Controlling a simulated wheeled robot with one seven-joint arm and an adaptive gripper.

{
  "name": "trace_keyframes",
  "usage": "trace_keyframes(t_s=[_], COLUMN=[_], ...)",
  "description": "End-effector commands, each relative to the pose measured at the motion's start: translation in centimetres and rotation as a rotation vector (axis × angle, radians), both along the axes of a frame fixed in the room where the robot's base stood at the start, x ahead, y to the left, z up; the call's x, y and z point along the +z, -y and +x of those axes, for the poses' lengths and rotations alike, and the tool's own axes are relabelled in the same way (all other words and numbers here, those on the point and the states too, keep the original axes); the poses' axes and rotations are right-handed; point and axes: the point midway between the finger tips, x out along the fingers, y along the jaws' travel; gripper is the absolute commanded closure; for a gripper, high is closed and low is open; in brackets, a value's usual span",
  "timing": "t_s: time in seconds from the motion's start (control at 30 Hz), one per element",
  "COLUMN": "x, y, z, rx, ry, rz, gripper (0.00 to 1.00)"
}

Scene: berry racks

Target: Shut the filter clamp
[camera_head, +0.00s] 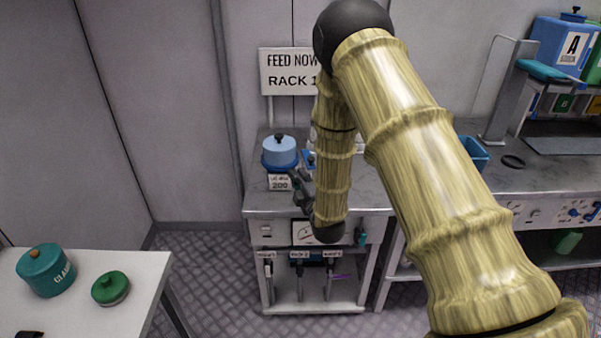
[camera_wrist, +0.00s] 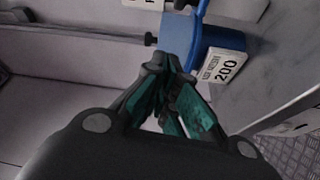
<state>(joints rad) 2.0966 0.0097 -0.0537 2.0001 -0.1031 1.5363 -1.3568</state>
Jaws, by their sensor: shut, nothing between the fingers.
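A round filter housing (camera_head: 280,160) with a pale blue lid and a dark knob stands on the near left of the rack bench. A white label (camera_head: 280,183) reading 200 is on its front. In the wrist view the blue housing (camera_wrist: 215,38) and its label (camera_wrist: 222,66) are at upper right, just past my fingertips. I cannot make out the clamp for certain, nor whether it is open or shut. My gripper (camera_head: 294,174) is shut and empty at the housing's front right side; it also shows in the wrist view (camera_wrist: 174,68). Whether it touches the housing is unclear.
A sign (camera_head: 290,72) reading RACK 1 stands behind the bench (camera_head: 350,200). My arm hides part of the bench. A white table (camera_head: 140,275) at lower left holds a teal pot (camera_head: 46,270) and a green lidded pot (camera_head: 110,289). The floor between is clear.

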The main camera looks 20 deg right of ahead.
Motion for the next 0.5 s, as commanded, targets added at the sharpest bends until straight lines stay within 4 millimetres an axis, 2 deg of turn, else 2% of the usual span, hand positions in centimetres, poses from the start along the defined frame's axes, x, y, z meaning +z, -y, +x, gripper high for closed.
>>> trace_keyframes(t_s=[0.5], x=[0.8], y=[-0.5], z=[8.5], rx=[0.000], ry=[0.002], rz=[0.002], gripper=[1.00])
